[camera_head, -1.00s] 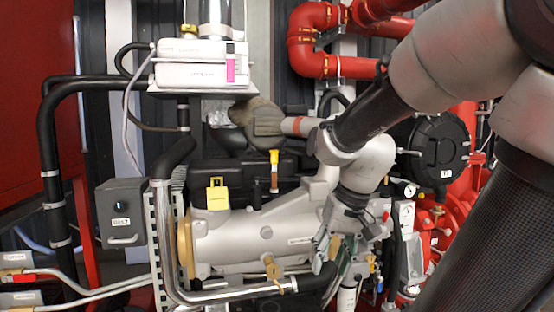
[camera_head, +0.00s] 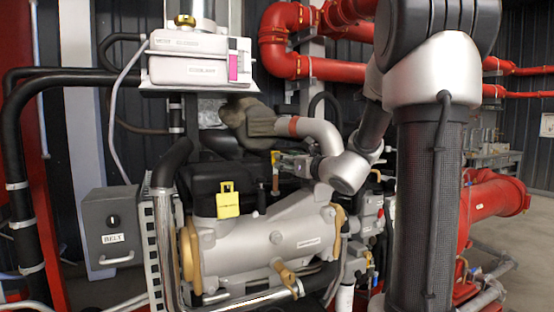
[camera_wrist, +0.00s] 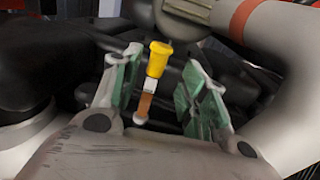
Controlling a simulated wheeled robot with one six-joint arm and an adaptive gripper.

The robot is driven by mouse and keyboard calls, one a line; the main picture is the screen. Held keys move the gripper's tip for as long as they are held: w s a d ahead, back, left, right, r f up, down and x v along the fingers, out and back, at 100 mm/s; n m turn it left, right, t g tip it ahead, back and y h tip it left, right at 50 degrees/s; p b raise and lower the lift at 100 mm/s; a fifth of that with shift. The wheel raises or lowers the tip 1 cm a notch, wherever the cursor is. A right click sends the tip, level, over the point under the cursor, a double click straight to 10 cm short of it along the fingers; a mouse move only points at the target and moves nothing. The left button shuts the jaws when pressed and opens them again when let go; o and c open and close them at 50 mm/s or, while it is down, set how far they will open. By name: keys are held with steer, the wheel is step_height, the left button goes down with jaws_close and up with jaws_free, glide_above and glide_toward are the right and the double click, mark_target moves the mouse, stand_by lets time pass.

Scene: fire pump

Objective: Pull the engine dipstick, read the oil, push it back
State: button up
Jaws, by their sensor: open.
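The engine dipstick shows in the wrist view as a yellow handle (camera_wrist: 158,56) above a pale collar and an orange-brown lower part. In the head view its small yellow top (camera_head: 275,158) is partly covered by my gripper. My gripper (camera_wrist: 162,78) is open, with one green-padded finger on each side of the dipstick in the picture. I see no contact between the pads and the handle. I cannot tell how deep the handle sits between the fingers. In the head view my gripper (camera_head: 288,164) comes in from the right, above the engine. The dipstick's lower end is hidden.
A yellow cap (camera_head: 228,200) stands left of the dipstick on the engine. The silver cylinder (camera_head: 265,240) lies below. A thick pipe with a red-orange band (camera_head: 293,126) runs close behind my gripper. A grey BELT box (camera_head: 112,228) is at left.

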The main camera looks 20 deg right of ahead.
glide_above(275, 181)
steer(key=shift+w+d, duration=0.1)
steer(key=shift+w, duration=0.1)
steer(key=shift+f, duration=0.15)
jaws_close()
